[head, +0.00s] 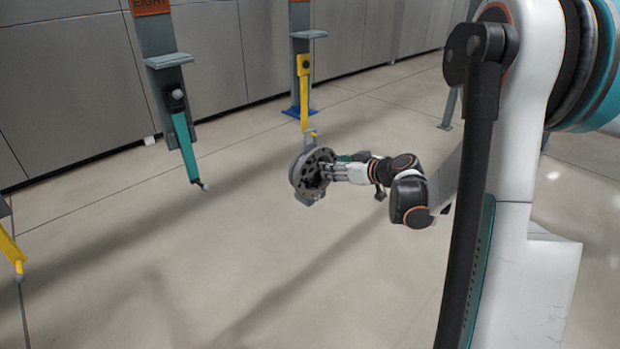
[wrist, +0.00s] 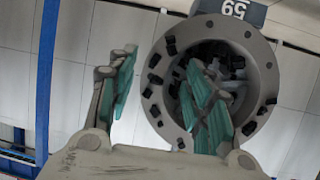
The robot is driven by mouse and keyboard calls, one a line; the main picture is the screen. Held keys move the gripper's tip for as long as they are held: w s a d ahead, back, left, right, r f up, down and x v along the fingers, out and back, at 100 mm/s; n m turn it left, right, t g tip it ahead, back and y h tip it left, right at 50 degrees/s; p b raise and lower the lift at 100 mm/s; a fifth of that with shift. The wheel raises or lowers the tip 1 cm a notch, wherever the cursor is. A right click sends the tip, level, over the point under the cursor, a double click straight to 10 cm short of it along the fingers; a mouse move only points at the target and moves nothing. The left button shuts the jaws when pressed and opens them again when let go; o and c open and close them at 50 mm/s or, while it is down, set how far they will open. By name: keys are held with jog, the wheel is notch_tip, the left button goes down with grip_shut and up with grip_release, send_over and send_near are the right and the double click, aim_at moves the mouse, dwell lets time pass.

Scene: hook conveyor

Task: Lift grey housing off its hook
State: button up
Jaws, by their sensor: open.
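The grey housing (head: 298,172) is a round ring with dark blocks around its open inside. It hangs from a yellow hook (head: 304,95) in the middle of the head view. In the wrist view the housing (wrist: 152,98) fills the right side, with a tag reading 59 upside down above it. My gripper (head: 325,172) is at the housing's open face. In the wrist view my gripper (wrist: 160,65) is open; one teal-padded finger overlaps the housing's opening, the other stands left of its rim. Whether either finger touches the rim cannot be told.
A teal hook (head: 185,145) hangs empty to the left under a sign reading EIGHT. Another yellow hook (head: 12,250) is at the far left edge. Grey wall panels (head: 80,90) stand behind. The floor below the housing is clear.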

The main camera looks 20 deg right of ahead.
grip_shut()
jog(key=shift+r, duration=0.1)
